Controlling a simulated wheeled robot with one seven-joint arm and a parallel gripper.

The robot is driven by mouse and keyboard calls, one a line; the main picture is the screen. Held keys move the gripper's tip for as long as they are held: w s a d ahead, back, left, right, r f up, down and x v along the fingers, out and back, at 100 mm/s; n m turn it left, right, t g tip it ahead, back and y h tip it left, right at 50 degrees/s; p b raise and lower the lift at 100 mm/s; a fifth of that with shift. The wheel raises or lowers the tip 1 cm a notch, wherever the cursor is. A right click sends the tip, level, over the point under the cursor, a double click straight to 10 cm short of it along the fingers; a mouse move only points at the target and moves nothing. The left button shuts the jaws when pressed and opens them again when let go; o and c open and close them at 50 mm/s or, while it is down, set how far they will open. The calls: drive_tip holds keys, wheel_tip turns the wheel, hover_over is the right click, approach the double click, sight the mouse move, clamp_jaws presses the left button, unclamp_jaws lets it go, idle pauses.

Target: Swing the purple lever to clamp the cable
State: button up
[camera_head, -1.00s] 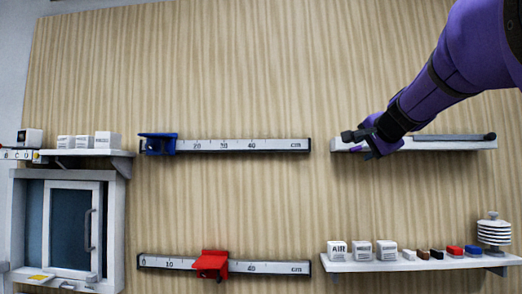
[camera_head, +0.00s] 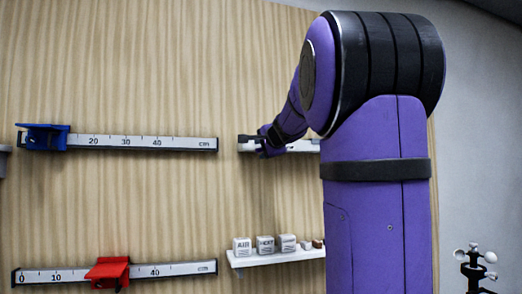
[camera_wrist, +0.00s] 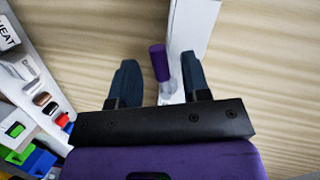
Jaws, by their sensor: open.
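The purple lever (camera_wrist: 159,62) shows in the wrist view as a short purple handle with a pale, clear-looking lower part. It stands beside the white wall bar (camera_wrist: 193,25). My gripper (camera_wrist: 161,75) is open, with one dark finger on each side of the lever; the right finger is nearer to it. I cannot tell whether either finger touches it. In the head view my gripper (camera_head: 268,140) is at the left end of the white bar (camera_head: 303,146), and my arm hides the bar's right part. I cannot make out the cable in either view.
Below the bar, a white shelf (camera_head: 285,257) holds labelled white blocks (camera_head: 265,245). Colored blocks (camera_wrist: 20,140) show at the wrist view's left. To the left are two ruler rails with a blue slider (camera_head: 45,137) and a red slider (camera_head: 110,270). Wood wall between them is bare.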

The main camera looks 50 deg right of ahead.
drive_tip(key=shift+w+d+f, duration=0.15)
drive_tip(key=shift+w+d, duration=0.05)
drive_tip(key=shift+w, duration=0.2)
clamp_jaws()
drive_tip(key=shift+w+a+r+m, duration=0.1)
drive_tip(key=shift+r+m, duration=0.2)
drive_tip(key=shift+m, duration=0.3)
drive_tip(key=shift+r+m+t+y, duration=0.3)
drive_tip(key=shift+m+t+y, duration=0.15)
drive_tip(key=shift+m, duration=0.25)
